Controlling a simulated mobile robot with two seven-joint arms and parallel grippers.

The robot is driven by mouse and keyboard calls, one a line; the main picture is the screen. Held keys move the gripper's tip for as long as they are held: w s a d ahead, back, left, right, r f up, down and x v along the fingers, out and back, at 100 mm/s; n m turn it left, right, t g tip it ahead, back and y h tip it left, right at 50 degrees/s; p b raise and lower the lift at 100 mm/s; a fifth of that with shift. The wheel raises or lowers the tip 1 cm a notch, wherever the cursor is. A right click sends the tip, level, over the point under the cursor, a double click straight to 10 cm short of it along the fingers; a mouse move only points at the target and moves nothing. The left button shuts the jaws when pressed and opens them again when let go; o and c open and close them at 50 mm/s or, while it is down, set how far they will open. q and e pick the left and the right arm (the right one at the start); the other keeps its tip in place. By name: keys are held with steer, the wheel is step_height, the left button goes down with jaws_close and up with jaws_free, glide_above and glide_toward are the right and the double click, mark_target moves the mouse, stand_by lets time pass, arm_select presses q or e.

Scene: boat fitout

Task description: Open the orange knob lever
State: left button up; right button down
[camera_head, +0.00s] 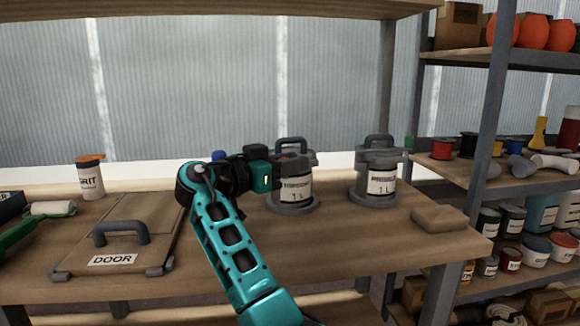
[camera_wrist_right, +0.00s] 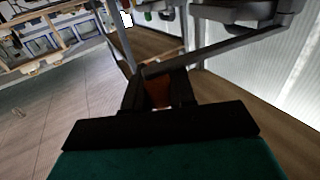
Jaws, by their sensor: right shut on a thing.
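My right gripper (camera_head: 285,163) reaches in at the upper part of the nearer-left grey pot (camera_head: 292,191), which is labelled 1 L. In the right wrist view my right gripper (camera_wrist_right: 158,100) is shut on the orange knob (camera_wrist_right: 158,92), which shows as a dull orange patch between the dark fingers. A grey bar (camera_wrist_right: 215,48) runs from the fingers up to the right, in front of a grey body. The orange knob is hidden behind my gripper in the head view. My left gripper is out of view.
A second grey pot (camera_head: 378,178) stands to the right, with a green knob (camera_head: 408,143) beside it. A blue knob (camera_head: 218,155) shows behind my right arm. A door panel (camera_head: 75,240) and an orange-topped can (camera_head: 90,180) are at left. A brown block (camera_head: 439,218) lies at right.

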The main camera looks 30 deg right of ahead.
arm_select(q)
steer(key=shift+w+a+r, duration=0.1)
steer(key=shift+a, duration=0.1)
arm_select(e)
steer(key=shift+a+r, duration=0.1)
steer(key=shift+a, duration=0.2)
steer(key=c, duration=1.2)
jaws_free()
steer(key=shift+c, duration=0.2)
arm_select(q)
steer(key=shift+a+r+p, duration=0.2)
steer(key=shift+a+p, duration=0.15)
steer(key=shift+p, duration=0.35)
arm_select(e)
steer(key=s+a, duration=0.1)
steer(key=a, duration=1.2)
steer(key=shift+s+d, duration=0.1)
